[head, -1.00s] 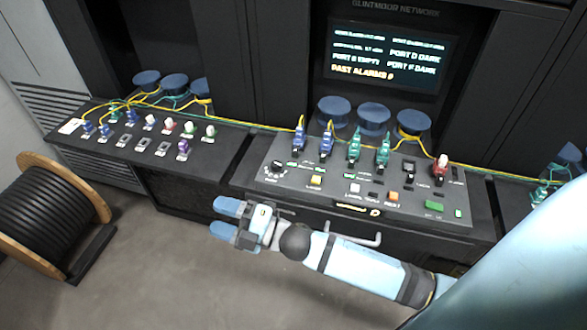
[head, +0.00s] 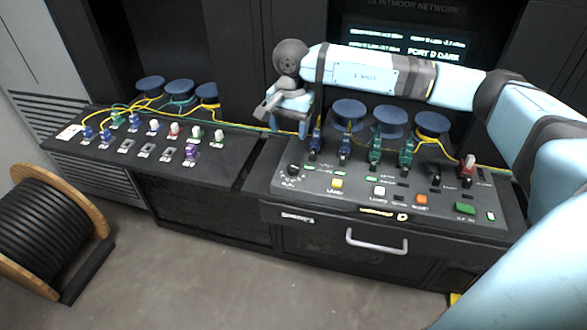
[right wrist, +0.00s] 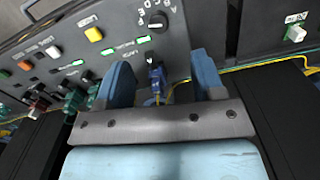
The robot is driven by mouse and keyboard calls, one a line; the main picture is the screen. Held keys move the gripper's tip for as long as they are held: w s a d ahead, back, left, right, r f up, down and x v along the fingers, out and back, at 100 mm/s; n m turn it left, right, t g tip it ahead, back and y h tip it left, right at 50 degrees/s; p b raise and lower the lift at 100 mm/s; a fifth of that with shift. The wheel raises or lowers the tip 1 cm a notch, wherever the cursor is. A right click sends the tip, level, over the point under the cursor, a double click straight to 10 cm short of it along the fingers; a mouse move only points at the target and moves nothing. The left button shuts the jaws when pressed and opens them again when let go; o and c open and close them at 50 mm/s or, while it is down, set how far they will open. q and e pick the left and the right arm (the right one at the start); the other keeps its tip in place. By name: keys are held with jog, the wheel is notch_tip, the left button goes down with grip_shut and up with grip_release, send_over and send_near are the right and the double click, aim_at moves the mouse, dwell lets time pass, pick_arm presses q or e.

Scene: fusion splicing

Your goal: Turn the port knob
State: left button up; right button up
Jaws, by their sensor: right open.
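The port knob (head: 293,170) is a black dial at the left end of the sloped console. In the right wrist view, the knob (right wrist: 157,21) shows a pale pointer mark and printed letters around it; I cannot tell which letter it points to. My right gripper (head: 300,126) is above and behind the knob, pointing down over the back edge of the console. In the right wrist view its two blue fingers (right wrist: 160,70) are apart, on either side of a blue plug (right wrist: 156,78) with a yellow cable. The knob lies beyond the fingertips. My left gripper is not in view.
Blue and green plugs (head: 375,155) stand along the console's back, below blue spools (head: 388,120). A yellow button (head: 336,183) is right of the knob. A screen (head: 435,52) is partly behind my right arm. A side bench (head: 215,170) with plugs stands left.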

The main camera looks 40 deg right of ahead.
aim_at(293, 167)
jog(key=shift+h, duration=0.3)
jog(key=f, duration=0.4)
jog(key=d+f+p, duration=0.1)
jog(key=f, duration=0.8)
jog(key=shift+w+d+f+p, duration=0.1)
jog(key=shift+w+d+p, duration=0.05)
jog(key=shift+p, duration=0.15)
jog(key=c, duration=0.9)
